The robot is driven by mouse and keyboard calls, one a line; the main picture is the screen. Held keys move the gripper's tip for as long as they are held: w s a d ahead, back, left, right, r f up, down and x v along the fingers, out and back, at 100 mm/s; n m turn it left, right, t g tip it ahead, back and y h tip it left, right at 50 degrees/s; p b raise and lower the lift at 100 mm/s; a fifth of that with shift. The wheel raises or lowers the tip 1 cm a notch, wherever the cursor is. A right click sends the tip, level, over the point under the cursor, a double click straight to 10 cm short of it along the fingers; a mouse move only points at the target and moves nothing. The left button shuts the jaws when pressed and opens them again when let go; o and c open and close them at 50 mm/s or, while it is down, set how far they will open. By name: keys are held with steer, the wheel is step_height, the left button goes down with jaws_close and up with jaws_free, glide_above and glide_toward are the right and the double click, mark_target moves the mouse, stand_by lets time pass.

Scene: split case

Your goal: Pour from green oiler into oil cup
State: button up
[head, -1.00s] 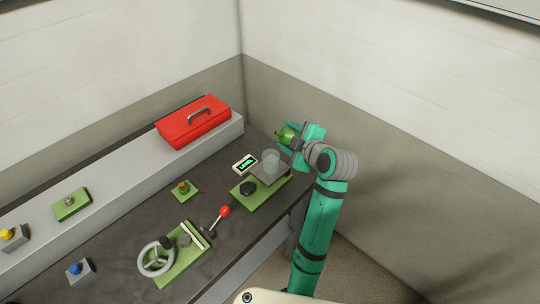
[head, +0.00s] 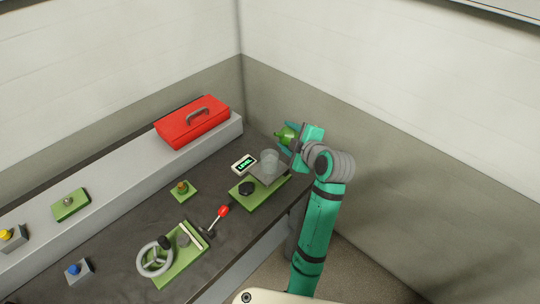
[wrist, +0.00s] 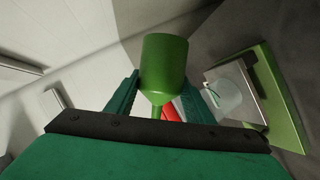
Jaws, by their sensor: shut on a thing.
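The green oiler (head: 286,136) is held by my gripper (head: 291,140) above the far right end of the bench. In the wrist view the oiler (wrist: 165,65) sits between the two fingers (wrist: 160,97), with its narrow end toward the palm side. The oiler looks tilted in the head view. The oil cup appears to be the clear glass cup (head: 269,161) on a grey plate over a green base (head: 246,196). It also shows in the wrist view (wrist: 226,97), to the right of the oiler and apart from it. Any liquid is too small to tell.
A small sign reading LEVEL (head: 244,164) lies beside the cup. A red toolbox (head: 193,124) sits on the grey shelf. A red-knobbed lever (head: 222,211), a handwheel (head: 155,259) and a green-based valve (head: 183,190) stand on the bench. Walls close the corner behind my gripper.

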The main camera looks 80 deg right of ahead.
steer(key=shift+w+f+n+h, duration=0.1)
steer(key=shift+f+n+h, duration=0.05)
steer(key=shift+n+h, duration=0.25)
stand_by(1.0)
steer(key=shift+s+d, duration=0.15)
steer(key=shift+s, duration=0.15)
steer(key=shift+w+f+n+g+h, duration=0.15)
steer(key=shift+f+n+g, duration=0.1)
steer(key=shift+f, duration=0.25)
steer(key=shift+w+f+n+g+h, duration=0.15)
steer(key=shift+f+n, duration=0.1)
steer(key=shift+f, duration=0.25)
stand_by(1.0)
steer(key=shift+s, duration=0.2)
steer(key=shift+s+d+f, duration=0.1)
steer(key=shift+s, duration=0.1)
steer(key=shift+w+f, duration=0.1)
steer(key=shift+f, duration=0.2)
steer(key=shift+w+a+r+n+h, duration=0.2)
steer(key=shift+w+r+n+h, duration=0.1)
steer(key=shift+n+h, duration=0.15)
stand_by(0.9)
steer(key=shift+s+r, duration=0.1)
steer(key=shift+s, duration=0.1)
